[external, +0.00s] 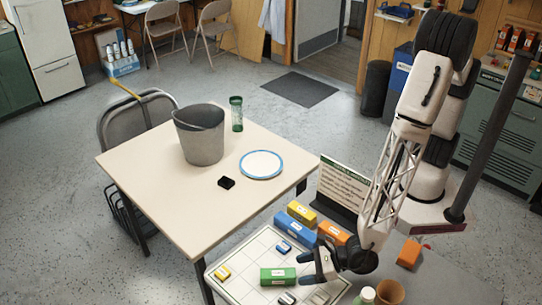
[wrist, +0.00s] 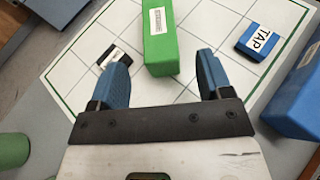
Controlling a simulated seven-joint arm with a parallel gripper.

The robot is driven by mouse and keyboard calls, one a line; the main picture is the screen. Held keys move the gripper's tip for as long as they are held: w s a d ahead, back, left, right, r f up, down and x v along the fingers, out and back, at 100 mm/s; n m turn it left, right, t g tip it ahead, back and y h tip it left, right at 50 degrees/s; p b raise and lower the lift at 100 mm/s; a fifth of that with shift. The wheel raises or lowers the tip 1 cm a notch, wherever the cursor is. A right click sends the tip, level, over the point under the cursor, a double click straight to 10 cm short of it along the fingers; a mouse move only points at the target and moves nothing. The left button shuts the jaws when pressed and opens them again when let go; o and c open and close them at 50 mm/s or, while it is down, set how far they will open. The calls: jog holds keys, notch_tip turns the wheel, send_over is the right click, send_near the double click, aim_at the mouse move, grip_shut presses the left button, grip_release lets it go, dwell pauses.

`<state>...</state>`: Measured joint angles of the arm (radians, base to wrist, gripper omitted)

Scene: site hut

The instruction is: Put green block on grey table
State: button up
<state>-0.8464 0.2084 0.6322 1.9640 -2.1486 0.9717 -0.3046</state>
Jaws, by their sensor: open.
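The green block (external: 279,277), a long box with a white label, lies on a white gridded board (external: 232,289) in the external view. In the wrist view the green block (wrist: 160,45) lies just ahead, its near end between my two blue fingertips with gaps on both sides. My gripper (external: 304,267) is open and empty, to the right of the block; it also shows in the wrist view (wrist: 162,62). A grey tabletop (external: 455,288) is at the lower right of the external view. Whether the board rests on that same table I cannot tell.
Blue (external: 292,229), yellow (external: 301,213) and orange (external: 332,232) boxes stand behind the board. Smaller labelled blocks lie around the green one. An orange cube (external: 409,253) and a brown cup (external: 389,292) are to the right. A cream table (external: 195,212) holds a bucket (external: 200,140) and plate (external: 261,164).

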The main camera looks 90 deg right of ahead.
aim_at(292, 272)
jog(key=shift+x, duration=2.55)
jog(key=shift+f, duration=0.1)
jog(key=shift+c, duration=0.4)
jog(key=c, duration=1.1)
jog(key=shift+r, duration=5)
jog(key=shift+w+d, duration=0.1)
